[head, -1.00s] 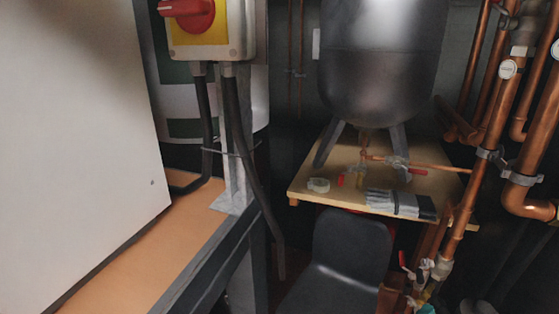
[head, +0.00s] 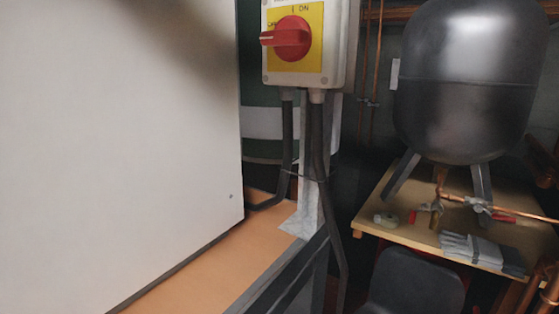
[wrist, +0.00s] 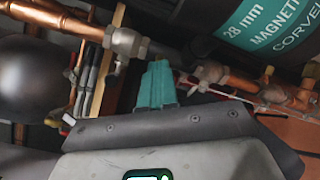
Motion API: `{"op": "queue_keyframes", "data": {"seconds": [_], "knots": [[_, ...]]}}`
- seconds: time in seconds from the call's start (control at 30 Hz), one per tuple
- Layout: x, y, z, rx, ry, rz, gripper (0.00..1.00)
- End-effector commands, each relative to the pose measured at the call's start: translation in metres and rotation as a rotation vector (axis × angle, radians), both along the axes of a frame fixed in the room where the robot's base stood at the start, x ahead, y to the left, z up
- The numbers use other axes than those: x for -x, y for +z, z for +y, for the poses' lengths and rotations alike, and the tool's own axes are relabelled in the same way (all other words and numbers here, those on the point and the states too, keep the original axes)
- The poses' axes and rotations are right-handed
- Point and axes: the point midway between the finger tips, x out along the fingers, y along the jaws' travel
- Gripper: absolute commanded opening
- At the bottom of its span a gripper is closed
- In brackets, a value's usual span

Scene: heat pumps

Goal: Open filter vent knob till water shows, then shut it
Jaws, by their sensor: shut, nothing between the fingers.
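The filter (wrist: 265,28) is a dark cylinder with a teal label reading "28 mm MAGNETIC". It shows at the upper right of the wrist view, tilted and cut off by the frame. I cannot make out its vent knob or any water. My gripper (wrist: 157,68) has teal fingers, pressed together and empty, pointing up the picture. The fingers appear left of and below the filter label, apart from it in the picture. The head view shows neither the filter nor my gripper.
Copper pipes with a metal valve (wrist: 125,42) and another fitting (wrist: 210,75) flank the fingers in the wrist view.

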Motion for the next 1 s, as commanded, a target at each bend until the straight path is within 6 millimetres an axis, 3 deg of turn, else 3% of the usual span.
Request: {"op": "queue_keyframes", "data": {"seconds": [0.03, 1.0], "knots": [[-0.0029, 0.0028, -0.0102, -0.009, -0.007, -0.011, 0.00], [-0.0063, 0.0119, -0.0082, -0.006, -0.007, -0.016, 0.00]]}}
